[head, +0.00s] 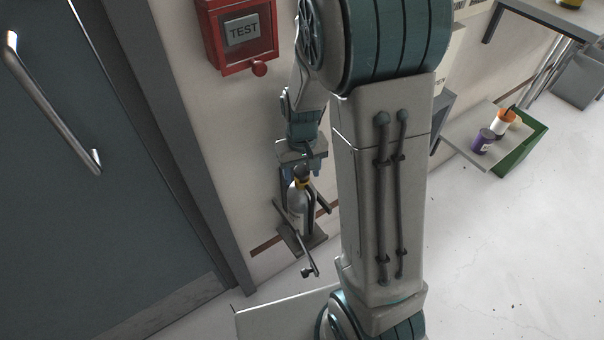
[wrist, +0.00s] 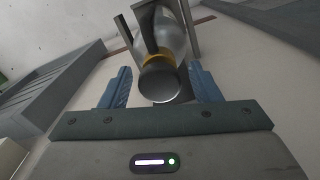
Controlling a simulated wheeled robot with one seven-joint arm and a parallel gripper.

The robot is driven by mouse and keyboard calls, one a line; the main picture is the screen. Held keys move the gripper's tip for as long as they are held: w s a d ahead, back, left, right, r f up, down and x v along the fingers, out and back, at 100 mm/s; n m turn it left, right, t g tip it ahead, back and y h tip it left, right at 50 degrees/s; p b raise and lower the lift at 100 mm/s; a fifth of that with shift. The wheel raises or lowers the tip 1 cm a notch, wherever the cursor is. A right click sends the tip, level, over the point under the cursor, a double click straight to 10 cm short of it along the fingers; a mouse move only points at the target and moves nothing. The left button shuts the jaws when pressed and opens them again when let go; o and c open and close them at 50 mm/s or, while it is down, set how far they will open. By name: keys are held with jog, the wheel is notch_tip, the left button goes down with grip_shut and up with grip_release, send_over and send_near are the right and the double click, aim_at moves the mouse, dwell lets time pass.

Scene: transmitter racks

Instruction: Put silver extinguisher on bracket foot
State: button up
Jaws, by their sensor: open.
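The silver extinguisher (head: 299,212), with a yellow band and dark top, stands upright within the dark wall bracket. Its base appears to be at the bracket foot (head: 317,242), though the contact is hard to make out. In the wrist view the extinguisher (wrist: 174,42) shows with its dark round top toward me. My gripper (head: 303,171) is right above and around the extinguisher's top. In the wrist view its two blue fingers (wrist: 163,88) stand apart on either side of the top, with a gap visible on both sides. The gripper is open and holds nothing.
Dark bracket arms flank the extinguisher, and a rod with a knob (head: 310,270) sticks out in front. A red TEST box (head: 243,62) hangs above left, beside the grey door (head: 90,170). At right, a shelf (head: 462,134) holds small containers by a green bin (head: 522,150).

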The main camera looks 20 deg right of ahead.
notch_tip(320, 180, up, 6)
jog(key=shift+s+p, duration=0.1)
jog(key=shift+p, duration=0.35)
jog(key=s+r+t, duration=0.1)
jog(key=s+r, duration=0.7)
jog(key=s, duration=0.5)
jog(key=shift+s+r+m+t, duration=0.3)
jog(key=shift+s+r+t, duration=0.05)
jog(key=shift+r+t, duration=0.05)
jog(key=shift+d, duration=0.1)
